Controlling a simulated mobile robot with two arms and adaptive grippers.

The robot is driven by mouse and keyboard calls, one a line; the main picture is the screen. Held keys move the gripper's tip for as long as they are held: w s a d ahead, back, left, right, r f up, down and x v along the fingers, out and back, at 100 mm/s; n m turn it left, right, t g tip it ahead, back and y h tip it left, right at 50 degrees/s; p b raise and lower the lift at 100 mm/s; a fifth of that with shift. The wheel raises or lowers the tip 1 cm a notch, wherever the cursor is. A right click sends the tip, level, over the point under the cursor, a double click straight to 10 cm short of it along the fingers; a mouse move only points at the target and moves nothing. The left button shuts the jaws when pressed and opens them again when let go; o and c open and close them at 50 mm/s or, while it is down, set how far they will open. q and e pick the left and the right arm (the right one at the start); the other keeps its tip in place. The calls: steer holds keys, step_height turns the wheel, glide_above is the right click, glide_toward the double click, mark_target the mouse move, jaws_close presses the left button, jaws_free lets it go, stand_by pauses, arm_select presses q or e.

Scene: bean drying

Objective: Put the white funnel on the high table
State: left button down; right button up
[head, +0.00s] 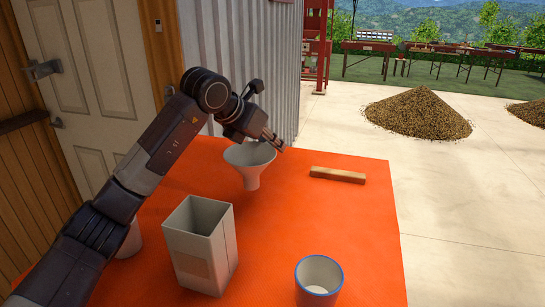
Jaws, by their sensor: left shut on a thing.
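The white funnel (249,162) is upright in the head view, wide mouth up and spout down, over the far part of the orange-topped table (340,220). My left gripper (272,138) is at the funnel's rim, shut on it. I cannot tell for certain whether the spout touches the tabletop. Whether this orange table is the high table is not clear from the picture. My right gripper is not in view.
An open square tin (207,258) and a white cup with a blue rim (319,281) stand nearer on the table. A wooden block (337,175) lies right of the funnel. A white container (131,241) is partly behind my arm.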

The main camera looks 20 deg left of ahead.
arm_select(q)
step_height(320, 180, down, 4)
steer(key=shift+f+p, duration=0.25)
steer(key=shift+p, duration=0.1)
steer(key=shift+f, duration=0.2)
steer(key=c, duration=1.8)
jaws_free()
steer(key=shift+o, duration=0.2)
